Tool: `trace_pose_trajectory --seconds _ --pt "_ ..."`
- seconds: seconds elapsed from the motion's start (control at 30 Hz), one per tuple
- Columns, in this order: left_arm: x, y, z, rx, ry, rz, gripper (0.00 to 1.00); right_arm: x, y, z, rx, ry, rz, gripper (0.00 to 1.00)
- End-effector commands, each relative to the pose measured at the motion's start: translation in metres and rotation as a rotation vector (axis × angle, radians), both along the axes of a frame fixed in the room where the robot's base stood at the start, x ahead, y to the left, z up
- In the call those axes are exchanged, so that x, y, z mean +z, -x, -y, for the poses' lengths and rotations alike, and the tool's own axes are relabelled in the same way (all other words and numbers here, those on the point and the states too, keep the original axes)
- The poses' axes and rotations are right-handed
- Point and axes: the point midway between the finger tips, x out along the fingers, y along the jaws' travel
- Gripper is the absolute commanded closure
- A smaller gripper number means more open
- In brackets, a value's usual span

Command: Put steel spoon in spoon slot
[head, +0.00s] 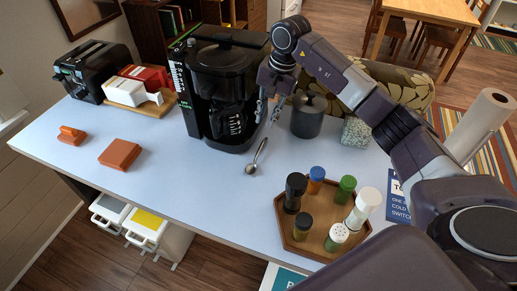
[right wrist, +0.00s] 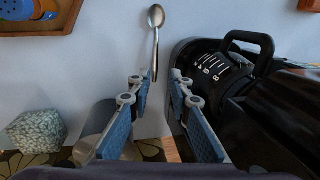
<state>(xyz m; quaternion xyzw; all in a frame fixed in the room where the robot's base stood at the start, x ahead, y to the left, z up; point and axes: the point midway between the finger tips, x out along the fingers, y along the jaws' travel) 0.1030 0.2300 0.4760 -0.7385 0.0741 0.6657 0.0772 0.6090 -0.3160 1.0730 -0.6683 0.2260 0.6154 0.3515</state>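The steel spoon (head: 257,157) lies on the pale blue tabletop just in front of the coffee maker, its bowl toward the front edge. In the right wrist view the spoon (right wrist: 156,18) lies beyond the fingertips, its handle end pointing toward the gap between them. My right gripper (head: 267,108) is above the table beside the coffee maker, behind the spoon's handle end. Its fingers (right wrist: 162,78) are apart with nothing between them. I cannot make out a spoon slot in either view. My left gripper is not in view.
The black coffee maker (head: 217,132) stands close to my right gripper. A dark lidded canister (head: 307,116) is on its other side. A wooden tray (head: 318,248) with several shakers sits at the front right. An orange box (head: 120,154) is at left; the tabletop between is clear.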

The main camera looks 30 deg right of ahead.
Motion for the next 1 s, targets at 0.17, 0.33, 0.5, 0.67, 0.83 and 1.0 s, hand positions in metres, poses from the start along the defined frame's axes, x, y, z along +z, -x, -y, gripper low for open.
trace_pose_trajectory --seconds 0.17,0.33,0.5,0.67,0.83,1.0 --pt "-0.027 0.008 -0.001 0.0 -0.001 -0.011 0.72 -0.026 0.0 -0.001 0.0 -0.001 0.0 0.81" --pt "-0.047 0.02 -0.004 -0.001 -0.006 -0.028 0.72 -0.046 0.0 -0.001 0.0 -0.001 0.0 0.81" --pt "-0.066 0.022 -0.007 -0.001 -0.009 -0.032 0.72 -0.065 0.0 -0.001 0.0 -0.001 0.0 0.81" --pt "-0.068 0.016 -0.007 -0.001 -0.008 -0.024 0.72 -0.071 0.0 -0.002 0.0 -0.002 -0.001 0.81" --pt "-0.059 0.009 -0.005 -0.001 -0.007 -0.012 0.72 -0.086 -0.002 -0.004 0.0 -0.003 -0.003 0.81" --pt "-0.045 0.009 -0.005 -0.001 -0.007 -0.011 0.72 -0.104 -0.003 -0.009 0.001 -0.003 -0.004 0.81"
